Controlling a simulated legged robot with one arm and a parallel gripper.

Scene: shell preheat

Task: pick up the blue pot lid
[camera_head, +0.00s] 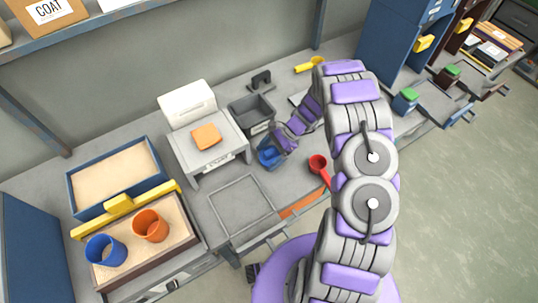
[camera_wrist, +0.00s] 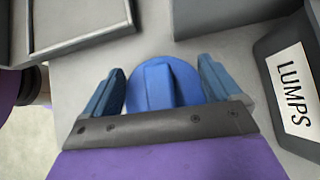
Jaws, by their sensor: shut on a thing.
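The blue pot lid (camera_wrist: 165,85) is a round blue piece with a raised bar-like grip on top, seen in the wrist view between the two blue fingers of my gripper (camera_wrist: 160,78). My gripper is shut on it. In the head view my gripper (camera_head: 271,153) is low over the grey bench, right of the white stand and in front of the dark grey bin. Blue shows there at its fingers, but lid and fingers are hard to tell apart. I cannot tell whether the lid touches the bench.
The dark grey bin (camera_head: 251,112) is close behind my gripper. A red scoop (camera_head: 318,165) lies to its right. The white stand (camera_head: 209,146) holds an orange block (camera_head: 206,136). A blue cup (camera_head: 104,250) and an orange cup (camera_head: 150,226) stand in a sand tray (camera_head: 186,236).

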